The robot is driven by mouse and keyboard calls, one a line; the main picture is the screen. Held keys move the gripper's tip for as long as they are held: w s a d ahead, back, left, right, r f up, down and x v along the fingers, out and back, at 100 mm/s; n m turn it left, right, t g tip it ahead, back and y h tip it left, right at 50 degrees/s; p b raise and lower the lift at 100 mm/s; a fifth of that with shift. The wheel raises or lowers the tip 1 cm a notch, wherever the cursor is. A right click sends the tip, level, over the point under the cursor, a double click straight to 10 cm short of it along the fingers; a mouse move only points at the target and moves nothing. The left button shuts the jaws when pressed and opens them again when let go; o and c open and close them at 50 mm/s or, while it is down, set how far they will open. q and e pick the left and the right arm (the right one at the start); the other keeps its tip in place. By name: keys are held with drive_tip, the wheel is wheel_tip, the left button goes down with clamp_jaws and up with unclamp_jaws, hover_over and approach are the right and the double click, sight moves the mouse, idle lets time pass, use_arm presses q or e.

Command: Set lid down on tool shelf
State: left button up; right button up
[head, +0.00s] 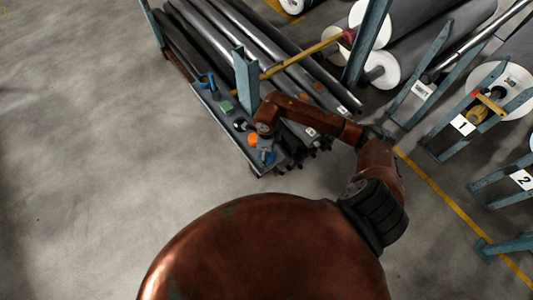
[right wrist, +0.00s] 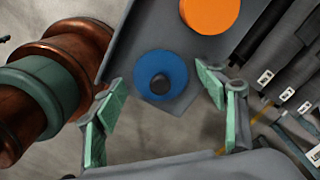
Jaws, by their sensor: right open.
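A blue round piece with a dark centre (right wrist: 160,70), which looks like the lid, is at the near end of the grey tool shelf (right wrist: 140,38) in the right wrist view. It also shows as a small blue shape in the head view (head: 268,157). My right gripper (right wrist: 160,82) is open, its green-padded fingers apart on either side of the blue piece, with visible gaps. In the head view my right gripper (head: 262,145) is over the shelf's near end, partly hidden by my arm. My left gripper is in neither view.
An orange disc (right wrist: 210,12) lies farther along the shelf, with a green block (head: 226,107) and a blue tool (head: 209,83) beyond. Long grey rolls (head: 285,72) lie beside the shelf. A blue upright post (head: 246,80) stands close to my right arm. Open floor lies left.

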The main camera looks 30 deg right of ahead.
wheel_tip(320, 180, up, 12)
drive_tip(key=shift+r, duration=0.2)
